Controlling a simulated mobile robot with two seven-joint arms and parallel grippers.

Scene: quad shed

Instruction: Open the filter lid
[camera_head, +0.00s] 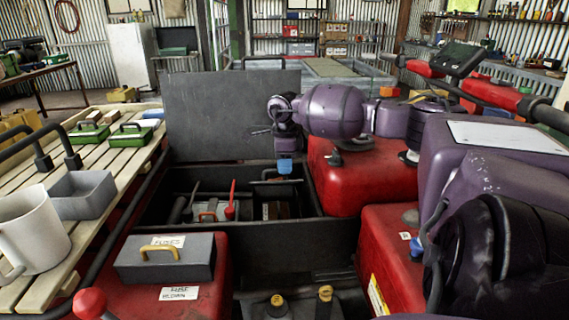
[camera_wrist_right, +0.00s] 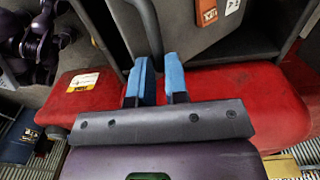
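I cannot make out which part is the filter lid. A large dark grey lid (camera_head: 232,112) stands upright behind an open dark bay (camera_head: 300,232). Inside the bay a dark handle (camera_head: 270,173) shows beside a red lever (camera_head: 231,200). My right gripper (camera_head: 285,166) points down over the bay near this handle. In the wrist view its blue fingers (camera_wrist_right: 161,80) are a narrow gap apart, and a dark curved bar (camera_wrist_right: 146,28) runs down to them. Whether they hold the bar is unclear. My left gripper is not in view.
A grey box labelled FUSES (camera_head: 165,257) with a yellow handle sits left of front. Red bodywork (camera_head: 360,170) flanks the bay on the right. A slatted rack (camera_head: 118,165) at left holds a white mug (camera_head: 32,232), a grey tray (camera_head: 82,196) and green boxes (camera_head: 130,133).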

